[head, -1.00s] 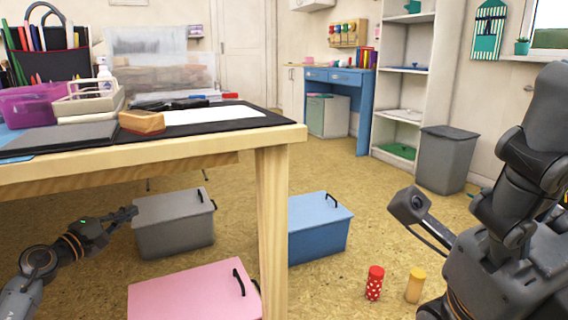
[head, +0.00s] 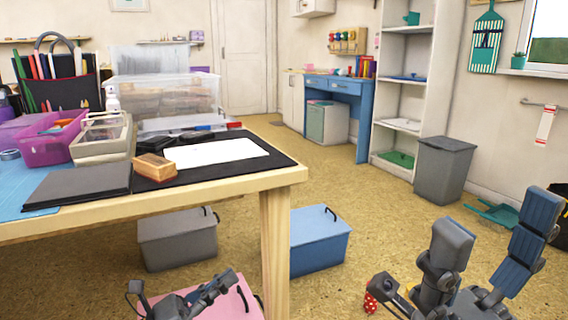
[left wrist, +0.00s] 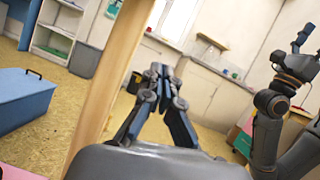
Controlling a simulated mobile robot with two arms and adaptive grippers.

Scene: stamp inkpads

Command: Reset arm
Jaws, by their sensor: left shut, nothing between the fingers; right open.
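My left gripper (head: 234,278) is low at the bottom of the head view, in front of the pink box (head: 243,303) and below the table's front edge. Its fingers also show in the left wrist view (left wrist: 163,72), where they are together with nothing between them. My right gripper (head: 490,222) is at the lower right of the head view, pointing up, with its two fingers spread wide and empty. A wooden block (head: 155,167) lies on the black mat (head: 262,174) on the table, clear of both grippers.
The wooden table (head: 240,187) fills the left, and its leg (head: 275,250) stands just right of my left gripper. A grey box (head: 178,243) and a blue box (head: 318,242) are on the floor. A red dotted can (head: 370,302) is partly hidden by my right arm. Open floor lies behind.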

